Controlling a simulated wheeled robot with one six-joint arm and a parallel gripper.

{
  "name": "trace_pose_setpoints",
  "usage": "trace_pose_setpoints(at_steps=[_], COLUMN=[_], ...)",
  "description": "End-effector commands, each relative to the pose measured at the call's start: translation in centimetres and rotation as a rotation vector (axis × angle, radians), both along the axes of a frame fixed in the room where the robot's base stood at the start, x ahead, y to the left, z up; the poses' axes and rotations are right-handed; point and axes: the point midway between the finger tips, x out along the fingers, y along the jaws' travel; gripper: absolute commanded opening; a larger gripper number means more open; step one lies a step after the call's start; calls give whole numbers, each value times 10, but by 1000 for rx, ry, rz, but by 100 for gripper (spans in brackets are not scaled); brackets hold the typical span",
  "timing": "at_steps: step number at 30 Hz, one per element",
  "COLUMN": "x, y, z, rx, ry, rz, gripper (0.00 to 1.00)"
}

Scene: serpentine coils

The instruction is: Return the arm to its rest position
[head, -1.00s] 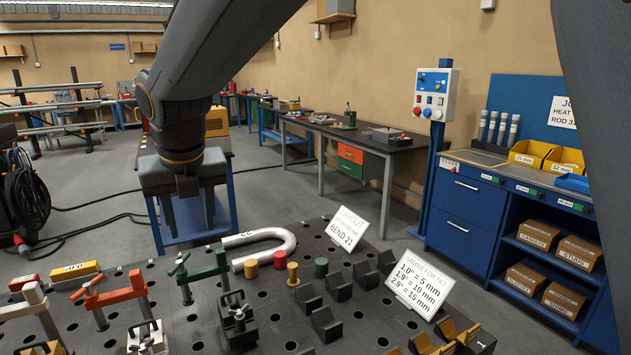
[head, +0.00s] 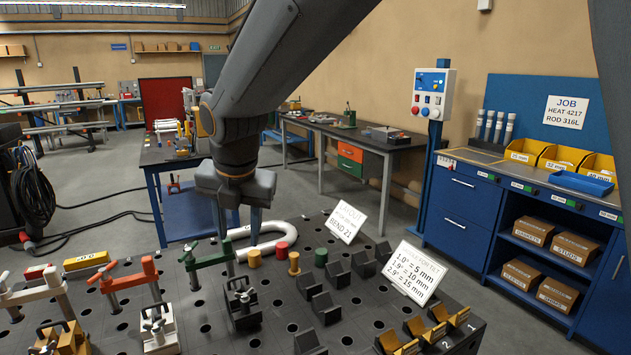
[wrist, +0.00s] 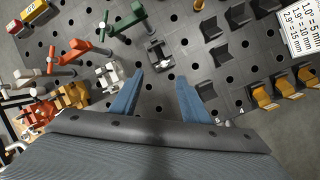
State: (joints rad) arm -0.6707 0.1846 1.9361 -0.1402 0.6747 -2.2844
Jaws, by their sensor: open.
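My gripper (head: 240,228) hangs from my grey arm above the far part of the perforated table, pointing down. In the wrist view its two blue fingers (wrist: 163,92) are spread apart with nothing between them. Below the fingers lies the dark perforated table top (wrist: 170,125). In the head view the gripper partly hides the white bent tube (head: 268,232) behind it.
Red and green clamps (head: 130,281) stand at the left of the table. Dark V-blocks (head: 325,308), small coloured cylinders (head: 294,263) and a tilt card (head: 413,272) lie to the right. A blue cabinet (head: 462,205) stands at the right.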

Motion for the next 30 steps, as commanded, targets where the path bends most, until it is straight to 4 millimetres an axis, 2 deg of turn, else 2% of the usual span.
trace_pose_setpoints(at_steps=[5,13,21,24,30], x=[6,-4,-40,-57,-87], y=[-56,-164,-260,-287,-325], z=[-21,-62,-100,-112,-129], rx=[95,309,534,612,740], ry=[61,165,226,234,236], rz=[-365,-1162,-1971,-2235,-2646], gripper=[42,42,42,42,42])
